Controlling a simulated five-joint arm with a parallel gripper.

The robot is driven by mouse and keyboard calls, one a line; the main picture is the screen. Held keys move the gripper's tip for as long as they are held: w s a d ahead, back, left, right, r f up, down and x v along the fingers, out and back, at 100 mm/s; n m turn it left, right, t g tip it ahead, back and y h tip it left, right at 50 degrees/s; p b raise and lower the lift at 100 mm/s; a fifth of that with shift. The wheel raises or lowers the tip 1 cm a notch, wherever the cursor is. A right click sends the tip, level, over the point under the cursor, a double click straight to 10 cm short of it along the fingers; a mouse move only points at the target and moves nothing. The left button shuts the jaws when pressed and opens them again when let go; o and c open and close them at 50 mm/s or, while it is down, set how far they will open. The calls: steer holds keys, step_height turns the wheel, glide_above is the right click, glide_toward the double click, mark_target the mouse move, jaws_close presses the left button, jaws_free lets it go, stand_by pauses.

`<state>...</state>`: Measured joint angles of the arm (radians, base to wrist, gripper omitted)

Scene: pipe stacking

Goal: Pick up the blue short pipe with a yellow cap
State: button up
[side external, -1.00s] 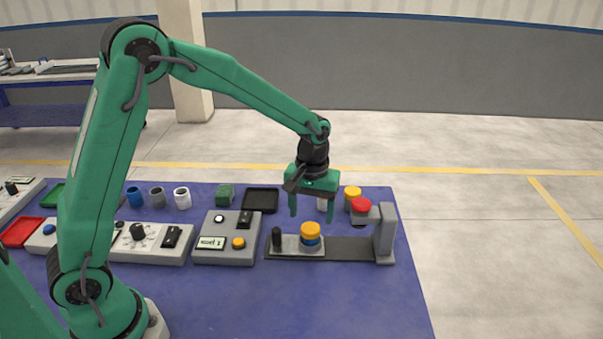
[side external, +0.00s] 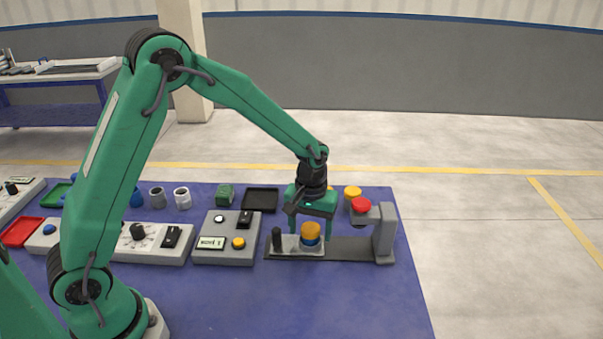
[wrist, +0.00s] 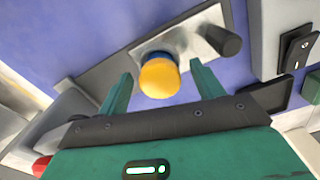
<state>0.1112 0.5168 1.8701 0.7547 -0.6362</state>
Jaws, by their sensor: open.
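The blue short pipe with a yellow cap (side external: 311,233) stands upright on the light plate of a dark fixture (side external: 347,248). In the wrist view its yellow cap (wrist: 159,78) lies between my two fingers, with a little blue showing behind it. My gripper (side external: 310,228) is open just above and around the pipe in the side view. In the wrist view my gripper (wrist: 160,82) has one finger on each side of the cap, with gaps visible. Whether a finger touches the pipe cannot be told.
A grey post with a red knob (side external: 361,205) stands right of the pipe. A black peg (side external: 276,239) is just left of it. Another yellow-capped piece (side external: 352,194) is behind. A control box (side external: 228,238) sits left, and the table front is clear.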

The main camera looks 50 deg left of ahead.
mark_target(311, 228)
steer(key=c, duration=1.2)
steer(key=shift+r, duration=0.1)
steer(key=shift+r, duration=0.4)
step_height(311, 228, up, 3)
steer(key=shift+r, duration=0.1)
steer(key=s+d+r, duration=0.2)
steer(key=d, duration=0.1)
steer(key=s+d+r, duration=0.2)
steer(key=d, duration=0.1)
steer(key=s+d+r, duration=0.3)
steer(key=shift+d, duration=0.15)
